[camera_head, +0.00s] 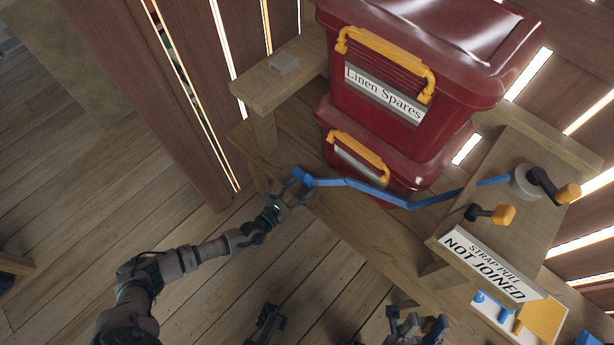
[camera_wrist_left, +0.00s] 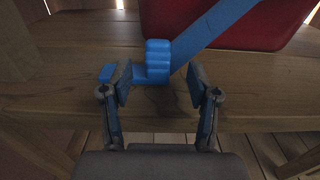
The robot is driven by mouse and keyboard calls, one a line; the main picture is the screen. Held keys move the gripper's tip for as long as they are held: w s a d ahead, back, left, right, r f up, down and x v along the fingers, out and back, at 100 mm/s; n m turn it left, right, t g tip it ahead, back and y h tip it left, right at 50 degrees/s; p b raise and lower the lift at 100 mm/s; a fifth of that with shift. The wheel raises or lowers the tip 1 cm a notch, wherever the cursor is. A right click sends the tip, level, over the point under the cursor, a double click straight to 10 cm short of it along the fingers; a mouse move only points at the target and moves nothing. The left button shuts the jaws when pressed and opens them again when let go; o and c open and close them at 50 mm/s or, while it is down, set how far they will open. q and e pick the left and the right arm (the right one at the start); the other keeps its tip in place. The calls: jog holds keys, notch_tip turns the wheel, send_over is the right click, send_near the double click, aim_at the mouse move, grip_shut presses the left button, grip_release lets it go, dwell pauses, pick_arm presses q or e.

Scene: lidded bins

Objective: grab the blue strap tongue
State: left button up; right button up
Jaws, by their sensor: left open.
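The blue strap tongue (camera_head: 303,177) is at the left end of a blue strap (camera_head: 372,189), at the front edge of the wooden bench. In the left wrist view the ribbed tongue (camera_wrist_left: 157,60) is just ahead of and partly between the fingertips. A small blue tab sticks out on its left, by the left finger. My left gripper (camera_head: 288,197) is open around the tongue's near side; contact is not clear. My right gripper (camera_head: 416,327) is low in the head view, away from the strap, its jaw state unclear.
Two stacked red bins with yellow handles, the upper one (camera_head: 435,80) labelled "Linen Spares", stand behind the strap. A grey spool with a crank (camera_head: 525,182) holds the strap's right end. A sign (camera_head: 488,262) reads "STRAP PULL NOT JOINED".

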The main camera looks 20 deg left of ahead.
aim_at(307, 179)
pick_arm(q)
jog(key=x, duration=0.2)
jog(key=b+x, duration=0.1)
jog(key=x, duration=0.2)
jog(key=shift+w+a+r, duration=0.1)
jog(key=shift+a+r, duration=0.1)
grip_shut()
